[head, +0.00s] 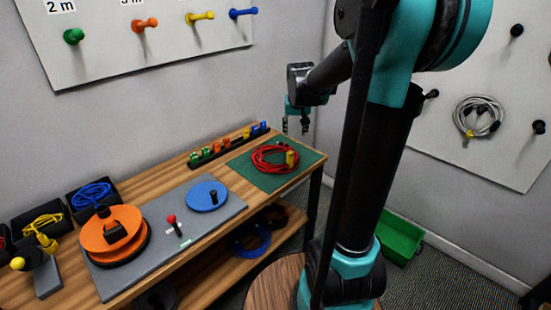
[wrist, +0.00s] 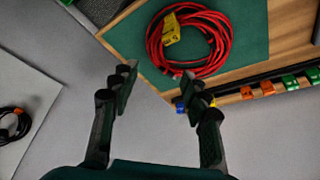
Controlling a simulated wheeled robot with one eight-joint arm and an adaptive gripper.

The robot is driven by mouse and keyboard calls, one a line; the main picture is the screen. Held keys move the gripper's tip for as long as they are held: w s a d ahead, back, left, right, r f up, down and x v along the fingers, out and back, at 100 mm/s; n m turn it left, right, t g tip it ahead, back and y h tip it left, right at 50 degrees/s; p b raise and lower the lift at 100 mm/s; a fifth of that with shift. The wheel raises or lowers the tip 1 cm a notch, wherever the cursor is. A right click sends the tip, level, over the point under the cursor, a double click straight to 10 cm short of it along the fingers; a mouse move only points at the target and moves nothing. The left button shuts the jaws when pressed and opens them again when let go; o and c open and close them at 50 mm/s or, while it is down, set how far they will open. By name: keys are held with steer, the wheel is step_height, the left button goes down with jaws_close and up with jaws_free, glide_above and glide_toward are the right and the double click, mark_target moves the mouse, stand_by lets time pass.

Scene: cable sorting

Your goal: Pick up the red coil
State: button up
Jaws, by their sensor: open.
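The red coil (head: 270,159) lies on a green mat (head: 250,174) at the right end of the wooden bench, with a yellow tag or plug (head: 291,158) on it. In the wrist view the red coil (wrist: 188,42) shows at the top, beyond the fingertips, with its yellow tag (wrist: 171,29) on the left side. My gripper (head: 296,124) is open and empty, raised above and behind the mat near the wall corner. In the wrist view my gripper (wrist: 157,80) has its two fingers wide apart, with nothing between them.
A rack of coloured clips (head: 228,143) runs along the bench's back edge beside the mat. A grey plate with an orange reel (head: 112,232) and a blue disc (head: 207,196) stands to the left. Bins with blue and yellow cables sit farther left. A green crate (head: 400,238) is on the floor.

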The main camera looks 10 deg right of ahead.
steer(key=x, duration=1.1)
steer(key=shift+w+d+f, duration=0.1)
steer(key=shift+w+f, duration=0.1)
steer(key=shift+w, duration=0.15)
steer(key=shift+d+x, duration=0.2)
steer(key=shift+x, duration=2.65)
steer(key=shift+s, duration=0.15)
jaws_close()
